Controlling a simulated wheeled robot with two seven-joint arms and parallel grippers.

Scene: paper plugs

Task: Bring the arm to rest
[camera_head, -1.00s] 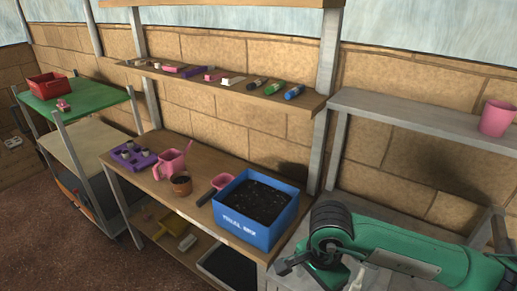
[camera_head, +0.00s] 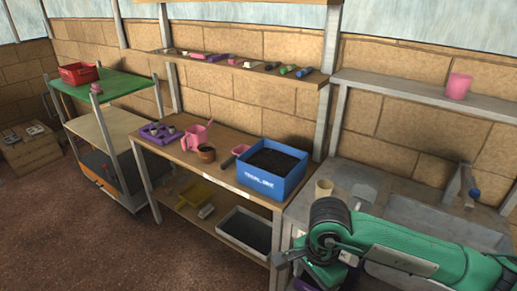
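My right arm comes in from the lower right, green with a black joint, folded in front of the sink bench. Its gripper (camera_head: 290,260) shows small and dark at the left end of the arm, left of the black joint. I cannot tell whether it is open or shut, and no held object is visible. My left arm and gripper are not in view. A blue soil box (camera_head: 268,181) stands on the wooden bench behind and left of the gripper, apart from it.
The wooden bench (camera_head: 226,173) also bears a pink watering can (camera_head: 194,138), a brown pot (camera_head: 206,153) and a purple tray (camera_head: 160,134). A beige cup (camera_head: 323,188) stands close behind my arm. A green-topped cart (camera_head: 110,86) stands left. The brown floor at left is open.

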